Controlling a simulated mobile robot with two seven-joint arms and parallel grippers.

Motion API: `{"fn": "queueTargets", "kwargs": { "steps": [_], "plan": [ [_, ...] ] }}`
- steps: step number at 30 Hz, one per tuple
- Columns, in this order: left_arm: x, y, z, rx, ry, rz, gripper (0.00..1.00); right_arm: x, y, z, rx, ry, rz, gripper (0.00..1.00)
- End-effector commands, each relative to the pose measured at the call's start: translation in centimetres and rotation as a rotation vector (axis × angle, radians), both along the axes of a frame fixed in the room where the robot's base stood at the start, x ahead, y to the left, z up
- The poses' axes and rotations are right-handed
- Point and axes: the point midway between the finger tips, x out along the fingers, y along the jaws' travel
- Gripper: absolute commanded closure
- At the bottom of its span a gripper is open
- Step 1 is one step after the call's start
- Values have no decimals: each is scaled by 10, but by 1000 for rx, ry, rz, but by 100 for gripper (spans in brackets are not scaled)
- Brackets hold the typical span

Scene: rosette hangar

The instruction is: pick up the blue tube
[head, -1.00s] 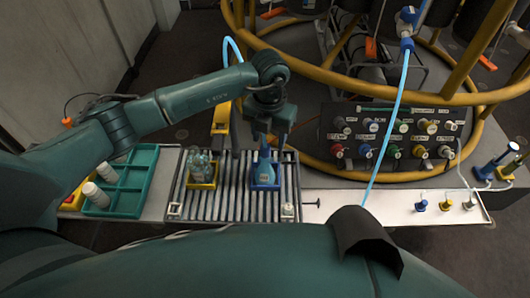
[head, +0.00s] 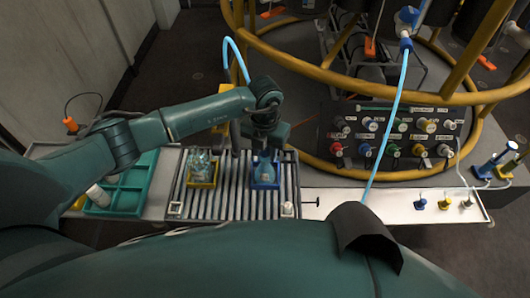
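My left gripper (head: 266,150) is at the top of a blue bottle-like vessel (head: 265,173) in a blue square holder (head: 265,185) on the slatted rack. Its fingers are mostly hidden by the wrist and the vessel top, so I cannot tell whether they are open or touching. A light blue tube (head: 388,130) runs from a blue fitting at the top right down past the connector panel, apart from the gripper. Another light blue tube (head: 235,57) arches behind my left arm. My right gripper is not in view.
Clear vessels stand in a yellow holder (head: 201,182) on the slatted rack (head: 232,205). A teal tray (head: 136,190) with white containers is at the left. Yellow rails (head: 370,92) surround the connector panel (head: 392,130). The white shelf (head: 350,206) is clear at its middle.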

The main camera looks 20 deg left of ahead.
Motion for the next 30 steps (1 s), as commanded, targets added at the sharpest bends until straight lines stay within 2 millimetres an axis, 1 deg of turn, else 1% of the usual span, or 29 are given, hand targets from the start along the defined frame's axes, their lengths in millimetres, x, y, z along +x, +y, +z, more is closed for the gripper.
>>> {"fn": "queueTargets", "kwargs": {
  "steps": [1, 9, 10, 11, 17, 22, 26, 30],
  "plan": [
    [0, 0, 0, 0, 0, 0, 71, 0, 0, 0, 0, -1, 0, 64],
    [0, 0, 0, 0, 0, 0, 94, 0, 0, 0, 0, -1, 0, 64],
    [0, 0, 0, 0, 0, 0, 94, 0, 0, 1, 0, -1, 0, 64],
    [0, 0, 0, 0, 0, 0, 98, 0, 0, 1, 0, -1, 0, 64],
    [0, 0, 1, 0, -1, 0, 98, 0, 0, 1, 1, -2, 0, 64],
    [1, 0, 10, 0, -2, 0, 98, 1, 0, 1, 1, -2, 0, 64],
    [1, 0, 27, 0, -3, -2, 98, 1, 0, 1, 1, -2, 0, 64],
    [1, 0, 53, -1, -5, -1, 98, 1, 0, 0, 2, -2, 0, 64]
  ]
}}
